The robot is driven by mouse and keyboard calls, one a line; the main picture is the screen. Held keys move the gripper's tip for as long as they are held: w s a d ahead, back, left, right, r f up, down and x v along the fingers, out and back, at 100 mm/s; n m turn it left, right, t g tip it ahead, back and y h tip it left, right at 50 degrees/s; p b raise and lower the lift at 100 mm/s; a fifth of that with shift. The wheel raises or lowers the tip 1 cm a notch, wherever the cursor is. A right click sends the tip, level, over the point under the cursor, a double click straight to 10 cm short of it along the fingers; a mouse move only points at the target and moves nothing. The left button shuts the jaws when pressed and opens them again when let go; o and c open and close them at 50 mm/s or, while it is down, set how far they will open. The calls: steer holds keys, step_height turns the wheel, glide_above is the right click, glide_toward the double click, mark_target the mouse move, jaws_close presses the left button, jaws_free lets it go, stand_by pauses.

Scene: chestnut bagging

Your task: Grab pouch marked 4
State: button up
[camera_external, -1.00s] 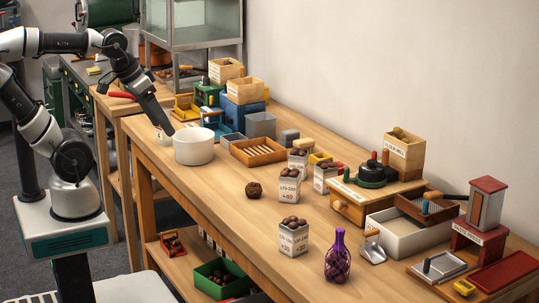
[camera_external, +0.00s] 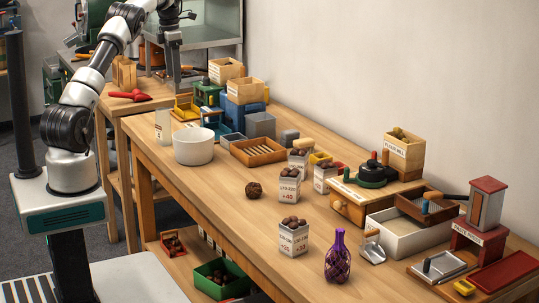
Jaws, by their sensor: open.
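The pouch marked 4 (camera_external: 163,126) is a pale, upright, narrow packet with a dark 4 low on its front. It stands at the left end of the long wooden table (camera_external: 226,190), just behind and left of the white round bowl (camera_external: 193,147). My gripper (camera_external: 174,88) points down above and behind the pouch in the picture, clear of it. Its dark fingers are small here, open, with nothing seen between them. The pouch is in plain view.
Yellow, green and blue devices (camera_external: 207,95) stand right of the pouch. A red tool (camera_external: 130,95) lies on the side table at left. A slatted wooden tray (camera_external: 257,152) and chestnut-filled boxes (camera_external: 289,185) stand further right. The table front near the bowl is clear.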

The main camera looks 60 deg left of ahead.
mark_target(165, 114)
steer(key=a+f+n, duration=0.1)
steer(key=f, duration=0.4)
steer(key=s+a+f+n, duration=0.1)
steer(key=a+f, duration=0.1)
steer(key=f, duration=0.4)
steer(key=s+a+f+n+b, duration=0.1)
steer(key=a+f+n, duration=0.1)
steer(key=f, duration=0.3)
steer(key=shift+f+g, duration=0.35)
steer(key=shift+g, duration=0.05)
steer(key=shift+s+a+f, duration=0.1)
steer(key=shift+s+f, duration=0.1)
steer(key=shift+f, duration=1.3)
steer(key=shift+s+f, duration=0.15)
steer(key=shift+f, duration=1.3)
steer(key=shift+c, duration=0.4)
steer(key=c, duration=1.1)
